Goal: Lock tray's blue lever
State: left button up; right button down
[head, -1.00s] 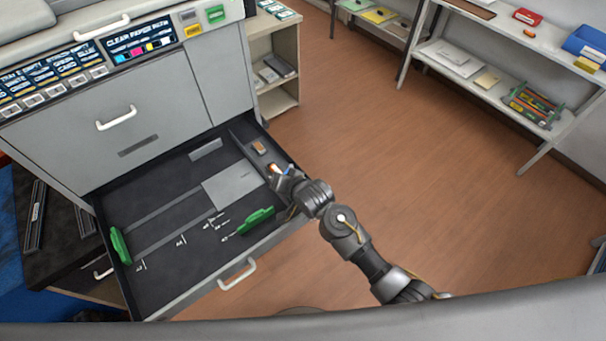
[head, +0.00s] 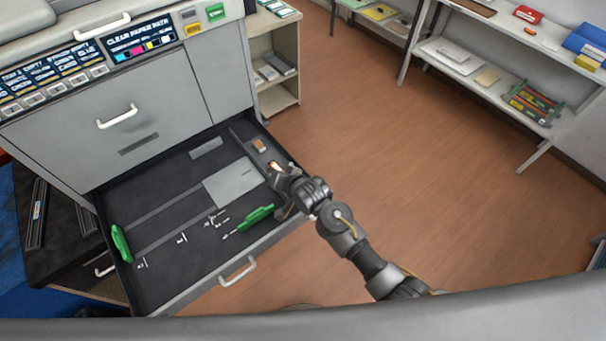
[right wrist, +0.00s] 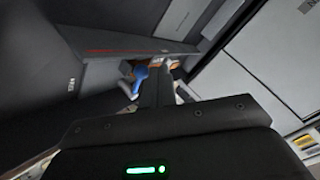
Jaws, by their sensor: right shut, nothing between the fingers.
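The printer's paper tray (head: 165,205) is pulled open in the head view, with green paper guides inside. My right gripper (head: 277,178) is down at the tray's right side, near its front corner. In the right wrist view the blue lever (right wrist: 140,73) shows just left of the tips of my right gripper (right wrist: 156,78), very close to them; I cannot tell whether they touch. The gripper is shut with nothing held. In the head view the gripper hides the lever. My left gripper is not in view.
The tray's white front handle (head: 238,271) and a green guide (head: 257,216) lie left of my right arm. A low cabinet (head: 275,70) stands behind the tray. Shelves (head: 490,70) line the back right. The brown floor (head: 420,190) is clear.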

jog(key=shift+w+d, duration=0.1)
jog(key=shift+d, duration=0.05)
dwell(0.7)
jog(key=shift+w+d+p, duration=0.3)
jog(key=shift+d, duration=0.25)
jog(key=shift+d+f, duration=0.1)
jog(key=shift+r+p, duration=0.35)
jog(key=a+r+p+v, duration=0.1)
jog(key=p+v, duration=0.1)
jog(key=v, duration=1)
jog(key=shift+r, duration=0.35)
